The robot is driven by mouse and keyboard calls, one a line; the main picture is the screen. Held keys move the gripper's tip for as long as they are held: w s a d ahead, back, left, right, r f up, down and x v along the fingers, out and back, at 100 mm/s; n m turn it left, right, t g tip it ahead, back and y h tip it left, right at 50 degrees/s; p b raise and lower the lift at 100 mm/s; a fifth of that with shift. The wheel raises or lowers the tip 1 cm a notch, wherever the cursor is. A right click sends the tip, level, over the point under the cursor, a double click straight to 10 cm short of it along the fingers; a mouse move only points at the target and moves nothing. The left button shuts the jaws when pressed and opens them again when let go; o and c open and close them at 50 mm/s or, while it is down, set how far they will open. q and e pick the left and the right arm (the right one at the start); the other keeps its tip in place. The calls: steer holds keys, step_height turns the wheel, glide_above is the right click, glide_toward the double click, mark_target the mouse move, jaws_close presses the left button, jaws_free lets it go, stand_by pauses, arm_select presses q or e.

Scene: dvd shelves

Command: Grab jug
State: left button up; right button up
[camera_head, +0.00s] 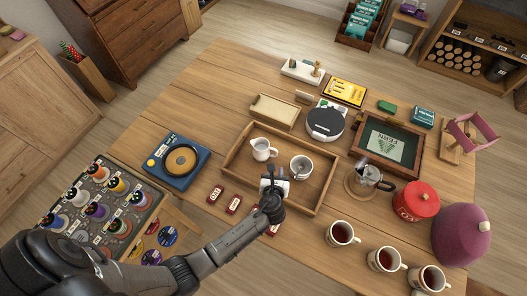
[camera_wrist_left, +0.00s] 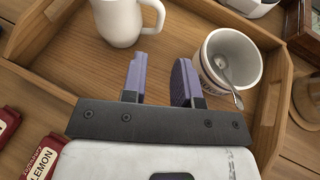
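A small white jug (camera_head: 262,149) with a handle stands upright in the wooden tray (camera_head: 239,137). In the left wrist view, the jug (camera_wrist_left: 120,22) is at the top, cut off by the frame edge, with its handle to the right. A white cup (camera_head: 301,166) with a spoon in it stands to the right of the jug. My left gripper (camera_wrist_left: 158,64) is open and empty. Its purple fingers are over the tray, short of the jug and left of the cup (camera_wrist_left: 228,65). My right gripper is in neither view.
Small red packets (camera_head: 233,205) lie in front of the tray. A glass pot (camera_head: 368,178) stands on a round mat to the right. Several mugs of dark drink (camera_head: 341,235) and a red canister (camera_head: 416,201) stand at front right.

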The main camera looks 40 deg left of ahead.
mark_target(276, 155)
arm_select(q)
steer(key=shift+b+x, duration=0.4)
steer(key=shift+x, duration=4.15)
steer(key=shift+s+a, duration=0.1)
jaws_close()
